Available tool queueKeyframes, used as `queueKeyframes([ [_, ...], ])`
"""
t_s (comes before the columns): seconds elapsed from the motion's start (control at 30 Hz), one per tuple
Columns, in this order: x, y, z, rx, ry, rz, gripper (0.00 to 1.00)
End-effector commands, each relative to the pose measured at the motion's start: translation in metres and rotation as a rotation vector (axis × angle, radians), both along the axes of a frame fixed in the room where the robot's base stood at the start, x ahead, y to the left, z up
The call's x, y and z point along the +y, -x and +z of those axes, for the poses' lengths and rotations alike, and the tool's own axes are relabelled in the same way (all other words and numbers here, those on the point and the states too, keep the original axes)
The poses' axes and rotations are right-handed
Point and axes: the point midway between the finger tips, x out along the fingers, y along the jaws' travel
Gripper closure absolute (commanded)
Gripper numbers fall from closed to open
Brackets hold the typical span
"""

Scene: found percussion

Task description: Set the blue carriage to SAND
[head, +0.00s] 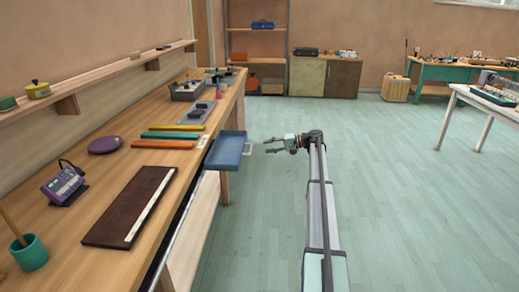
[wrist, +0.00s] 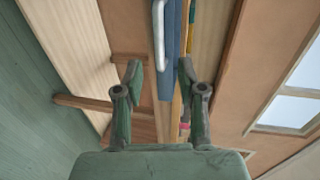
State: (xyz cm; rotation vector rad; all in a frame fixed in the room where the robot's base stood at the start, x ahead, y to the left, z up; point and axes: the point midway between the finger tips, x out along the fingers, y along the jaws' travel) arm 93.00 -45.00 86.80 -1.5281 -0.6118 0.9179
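The blue carriage (head: 226,150) is a shallow blue tray at the front edge of the wooden bench, beside a long metal rail (head: 185,222). A pale handle (head: 247,149) sticks out from its right side. In the wrist view the carriage (wrist: 171,75) shows as a blue strip, with its pale handle (wrist: 157,35) beyond my fingertips. My gripper (head: 268,145) is open and empty, a short way right of the handle and apart from it. It also shows open in the wrist view (wrist: 159,72). I cannot read any SAND mark.
The bench (head: 100,225) holds a dark board with a white strip (head: 132,205), orange, green and yellow bars (head: 170,135), a purple disc (head: 105,145), a purple device (head: 64,184) and a green cup (head: 29,252). The floor (head: 420,200) right of the bench is clear.

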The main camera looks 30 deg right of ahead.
Motion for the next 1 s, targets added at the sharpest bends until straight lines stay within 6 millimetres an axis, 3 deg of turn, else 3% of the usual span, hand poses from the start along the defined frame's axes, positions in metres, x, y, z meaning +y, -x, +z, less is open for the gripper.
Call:
queueKeyframes([
  [0.23,-0.021,0.013,0.005,0.0,0.0,0.0,0.61],
  [0.8,-0.025,0.013,0.004,0.003,0.005,-0.012,0.61],
  [0.93,-0.024,0.021,-0.016,0.059,0.084,-0.055,0.61],
  [1.0,-0.016,0.039,-0.044,0.117,0.152,-0.087,0.61],
])
